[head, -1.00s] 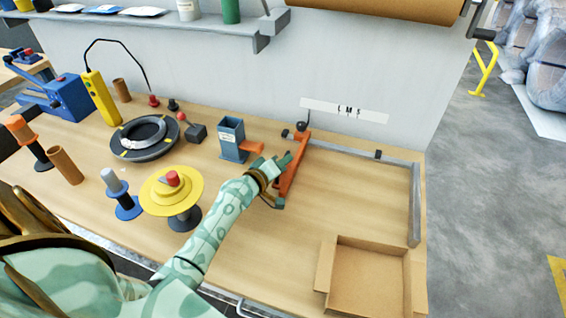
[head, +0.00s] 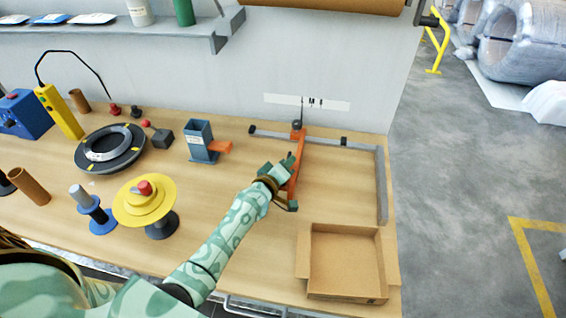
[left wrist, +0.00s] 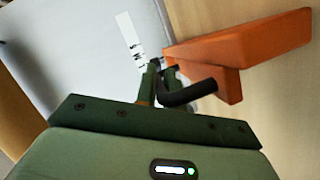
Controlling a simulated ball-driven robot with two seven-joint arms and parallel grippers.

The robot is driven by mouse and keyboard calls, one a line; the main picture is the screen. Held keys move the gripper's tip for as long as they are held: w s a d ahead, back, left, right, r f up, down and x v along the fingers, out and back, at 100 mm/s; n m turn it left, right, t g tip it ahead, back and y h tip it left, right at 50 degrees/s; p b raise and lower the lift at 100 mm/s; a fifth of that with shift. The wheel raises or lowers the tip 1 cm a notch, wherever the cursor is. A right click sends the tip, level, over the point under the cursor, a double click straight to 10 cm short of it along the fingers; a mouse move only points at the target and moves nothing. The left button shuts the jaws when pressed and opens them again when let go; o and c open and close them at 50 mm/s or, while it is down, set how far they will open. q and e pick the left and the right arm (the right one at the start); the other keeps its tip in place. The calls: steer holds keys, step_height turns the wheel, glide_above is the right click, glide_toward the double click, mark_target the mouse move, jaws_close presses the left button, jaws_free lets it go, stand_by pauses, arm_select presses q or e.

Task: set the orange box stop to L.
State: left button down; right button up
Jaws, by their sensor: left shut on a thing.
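The orange box stop (head: 301,150) is a long orange bar on the grey rail (head: 325,139) at the back right of the bench. The exact grip point is partly hidden. My right gripper is not in view.
An open cardboard box (head: 345,262) sits at the front right. A grey side rail (head: 381,185) bounds the right edge. A blue-grey holder (head: 200,140) with an orange part stands left of the stop. Bare bench lies right of the stop.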

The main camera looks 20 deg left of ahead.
arm_select(q)
steer(key=c, duration=1.8)
jaws_free()
steer(key=p+v, duration=0.4)
steer(key=v, duration=1.2)
steer(key=shift+s+a, duration=0.1)
steer(key=shift+s, duration=0.05)
